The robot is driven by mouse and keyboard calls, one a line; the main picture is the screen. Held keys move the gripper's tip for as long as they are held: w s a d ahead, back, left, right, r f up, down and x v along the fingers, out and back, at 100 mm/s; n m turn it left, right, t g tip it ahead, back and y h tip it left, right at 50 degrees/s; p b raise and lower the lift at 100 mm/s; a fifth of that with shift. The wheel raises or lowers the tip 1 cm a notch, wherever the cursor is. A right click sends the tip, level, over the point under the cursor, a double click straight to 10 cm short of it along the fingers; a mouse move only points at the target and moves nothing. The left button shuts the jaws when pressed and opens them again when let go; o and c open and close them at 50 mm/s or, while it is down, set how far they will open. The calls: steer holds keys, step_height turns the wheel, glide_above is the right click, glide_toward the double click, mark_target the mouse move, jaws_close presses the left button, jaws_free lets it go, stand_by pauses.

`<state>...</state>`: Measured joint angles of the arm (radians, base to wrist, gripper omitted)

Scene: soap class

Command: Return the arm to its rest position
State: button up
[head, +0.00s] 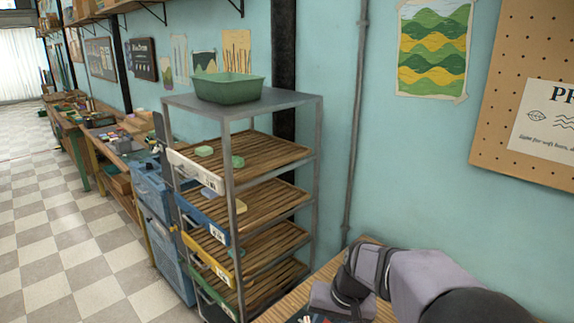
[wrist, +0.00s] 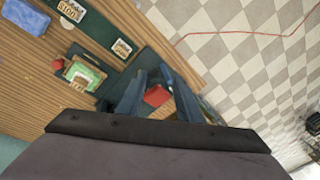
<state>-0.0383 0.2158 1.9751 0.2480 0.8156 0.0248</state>
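My arm (head: 420,280) reaches in from the lower right of the head view, bent low over a wooden-slat bench (head: 335,268). My gripper (wrist: 153,72) shows in the wrist view with two dark fingers spread apart. A red block (wrist: 157,95) shows in the gap between the fingers, with a dark green surface behind it. The fingers do not appear closed on it. In the head view the fingers are cut off by the bottom edge.
A metal rack (head: 318,130) with slatted trays and a green bin (head: 228,87) on top stands left of my arm.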

steer(key=s+d+f+n+g+h+b, duration=0.1)
steer(key=s+d+f, duration=0.25)
steer(key=s, duration=0.55)
steer(key=s+d+f+n+g+h+b, duration=0.1)
steer(key=s+d+f, duration=0.25)
steer(key=s, duration=0.55)
step_height(320, 180, up, 14)
steer(key=a+p, duration=0.1)
steer(key=p, duration=1.3)
steer(key=s+a+f+n+g+b, duration=0.1)
steer(key=s+a+f+n+b, duration=0.1)
steer(key=f+b, duration=1.8)
steer(key=s+a+f+n+b, duration=0.1)
steer(key=s+a+f+b, duration=0.1)
steer(key=f+b, duration=1.75)
steer(key=s+a+f+n+g+b, duration=0.1)
steer(key=s+a+f+n+b, duration=0.15)
steer(key=f+b, duration=1.7)
steer(key=w+d+f+m+t+b, duration=0.1)
steer(key=w+d+f+m+b, duration=0.2)
steer(key=f+b, duration=0.5)
steer(key=w+d+f+m+t+b, duration=0.1)
steer(key=w+d+f+m+b, duration=0.2)
steer(key=f+b, duration=0.5)
steer(key=shift+w+d+f, duration=0.15)
steer(key=shift+w+d, duration=0.1)
steer(key=shift+w, duration=0.05)
